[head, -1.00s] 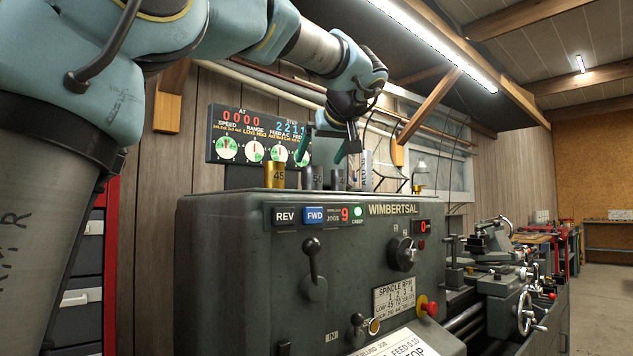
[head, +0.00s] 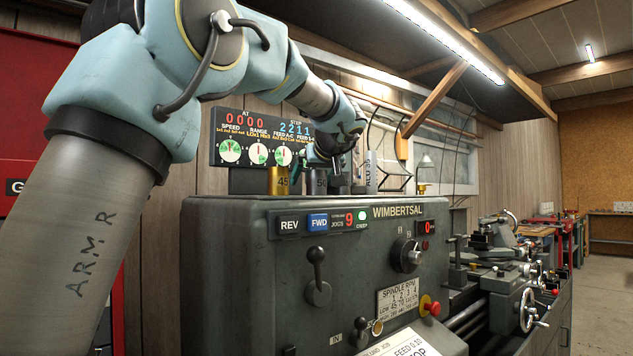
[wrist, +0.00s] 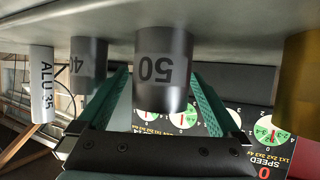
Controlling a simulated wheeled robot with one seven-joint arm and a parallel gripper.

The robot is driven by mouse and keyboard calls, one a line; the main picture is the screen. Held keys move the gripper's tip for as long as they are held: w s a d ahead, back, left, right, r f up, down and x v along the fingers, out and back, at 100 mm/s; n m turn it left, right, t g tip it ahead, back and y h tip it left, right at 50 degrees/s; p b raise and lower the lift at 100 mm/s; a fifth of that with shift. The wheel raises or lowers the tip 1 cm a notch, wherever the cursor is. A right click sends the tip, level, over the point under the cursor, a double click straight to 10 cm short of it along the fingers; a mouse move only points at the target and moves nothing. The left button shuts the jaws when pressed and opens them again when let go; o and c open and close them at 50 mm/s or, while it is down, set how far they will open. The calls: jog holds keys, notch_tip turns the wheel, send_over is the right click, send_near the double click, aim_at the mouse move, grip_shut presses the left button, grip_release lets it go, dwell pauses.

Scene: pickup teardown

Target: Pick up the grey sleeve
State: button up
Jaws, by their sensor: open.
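A dark grey sleeve marked 50 (wrist: 163,68) stands on the machine's top, seen inverted in the wrist view; it also shows in the head view (head: 317,183). My gripper (wrist: 160,82) is open, with one green finger on either side of the 50 sleeve. In the head view my gripper (head: 316,172) is low at the row of sleeves. Gaps show beside the sleeve, and I cannot tell whether a finger touches it. A second dark grey sleeve, marked 40 (wrist: 88,58), stands beside it, just outside one finger.
A pale sleeve marked ALU 35 (head: 370,172) and a brass sleeve marked 45 (head: 279,181) stand at either end of the row on the grey lathe headstock (head: 235,235). A readout panel with dials (head: 262,138) is close behind.

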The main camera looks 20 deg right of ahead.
jog(key=shift+c, duration=0.2)
jog(key=shift+r, duration=0.1)
grip_shut()
dwell(0.4)
